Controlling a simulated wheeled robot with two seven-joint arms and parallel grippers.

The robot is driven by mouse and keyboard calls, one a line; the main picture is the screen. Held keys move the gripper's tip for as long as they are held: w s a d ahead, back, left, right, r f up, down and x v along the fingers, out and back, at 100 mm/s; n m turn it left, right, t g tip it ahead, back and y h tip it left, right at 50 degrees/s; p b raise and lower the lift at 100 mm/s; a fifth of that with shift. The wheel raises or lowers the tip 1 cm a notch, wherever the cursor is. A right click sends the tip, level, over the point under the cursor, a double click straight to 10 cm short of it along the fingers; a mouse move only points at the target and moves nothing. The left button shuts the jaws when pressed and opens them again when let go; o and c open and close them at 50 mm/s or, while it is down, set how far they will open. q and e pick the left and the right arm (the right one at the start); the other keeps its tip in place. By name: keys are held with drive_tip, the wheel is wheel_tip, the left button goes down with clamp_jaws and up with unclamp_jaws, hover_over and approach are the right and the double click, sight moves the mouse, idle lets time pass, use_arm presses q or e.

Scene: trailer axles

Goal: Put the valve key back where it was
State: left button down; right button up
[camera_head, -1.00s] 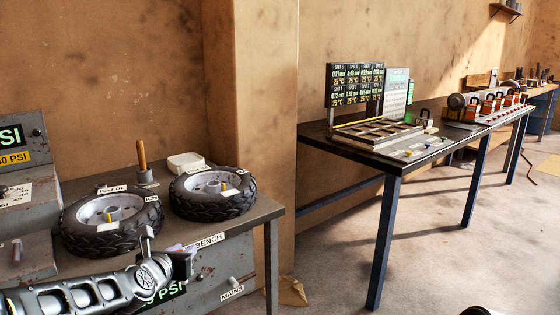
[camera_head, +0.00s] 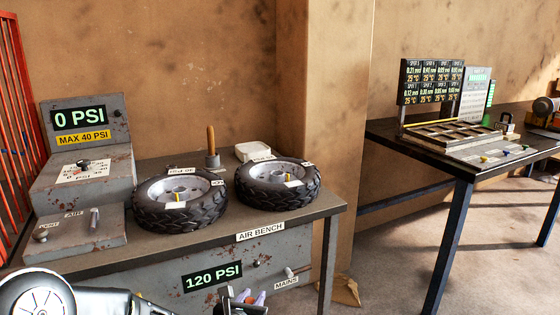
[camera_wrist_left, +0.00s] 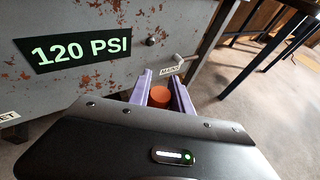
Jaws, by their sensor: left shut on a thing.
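My left gripper (camera_head: 246,297) is at the bottom of the head view, in front of the air bench's front panel. In the left wrist view its purple fingers (camera_wrist_left: 163,88) are closed around an orange, round-ended piece (camera_wrist_left: 159,96). I take this to be the valve key; the rest of it is hidden. It also shows as a small orange spot (camera_head: 260,309) in the head view. A metal valve stub (camera_head: 290,272) sticks out by the MAINS label (camera_head: 286,283), right of and apart from the gripper. My right gripper is not in view.
The air bench (camera_head: 225,238) carries two tyred wheels (camera_head: 182,220) (camera_head: 278,201), a wooden-handled upright (camera_head: 211,140), a white container (camera_head: 261,151) and a grey gauge box (camera_head: 88,135) reading 0 PSI. Its front panel reads 120 PSI. Another table (camera_head: 445,170) stands right, with open floor between.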

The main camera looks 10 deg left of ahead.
use_arm(q)
drive_tip(key=s+r+p, duration=0.2)
drive_tip(key=r+p, duration=1)
drive_tip(key=r, duration=0.1)
drive_tip(key=s+r+p, duration=0.3)
drive_tip(key=r+p, duration=0.9)
drive_tip(key=r, duration=0.1)
drive_tip(key=shift+s+r, duration=0.2)
drive_tip(key=shift+r, duration=0.1)
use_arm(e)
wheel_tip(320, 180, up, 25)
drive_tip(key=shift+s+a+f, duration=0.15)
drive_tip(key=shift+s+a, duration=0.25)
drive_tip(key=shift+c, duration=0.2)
